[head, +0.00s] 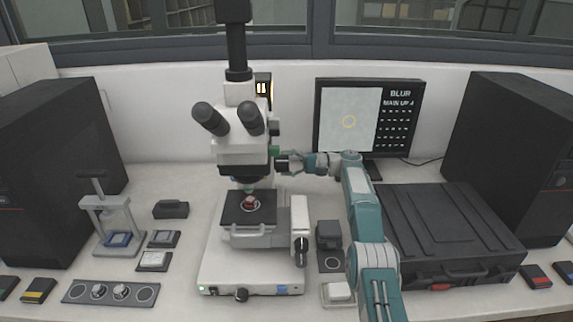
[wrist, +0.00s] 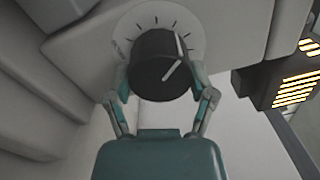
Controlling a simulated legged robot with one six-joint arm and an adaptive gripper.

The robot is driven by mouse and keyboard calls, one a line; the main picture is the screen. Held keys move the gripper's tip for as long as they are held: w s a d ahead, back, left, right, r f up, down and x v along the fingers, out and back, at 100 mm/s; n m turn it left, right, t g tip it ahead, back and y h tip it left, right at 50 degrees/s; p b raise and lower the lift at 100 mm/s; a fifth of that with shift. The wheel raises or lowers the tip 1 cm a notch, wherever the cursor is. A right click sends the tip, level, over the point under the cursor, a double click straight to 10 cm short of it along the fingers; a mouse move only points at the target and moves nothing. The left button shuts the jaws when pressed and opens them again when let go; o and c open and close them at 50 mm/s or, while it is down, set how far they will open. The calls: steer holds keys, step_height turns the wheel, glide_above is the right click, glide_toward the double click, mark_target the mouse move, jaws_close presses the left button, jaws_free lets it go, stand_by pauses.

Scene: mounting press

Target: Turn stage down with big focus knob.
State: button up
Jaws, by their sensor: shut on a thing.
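My gripper (head: 284,163) is at the right side of the microscope's upper body. In the wrist view, my gripper (wrist: 160,90) has one finger on each side of a round black knob (wrist: 160,66) and is shut on it. The knob has a white pointer line and sits on a white dial with tick marks. Another dark knob (head: 301,251) shows low on the microscope's right side, clear of my gripper.
The monitor (head: 368,117) behind my arm reads "BLUR" and "MAIN UP 4", with a yellow ring on its picture. A black case (head: 440,229) lies at right. A small press (head: 108,222) and a knob panel (head: 110,292) stand at left. Two dark cabinets flank the table.

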steer(key=shift+f+n, duration=0.35)
steer(key=shift+n, duration=0.05)
steer(key=o, duration=1)
steer(key=shift+s+a, duration=0.1)
steer(key=shift+o, duration=0.3)
steer(key=shift+r, duration=0.2)
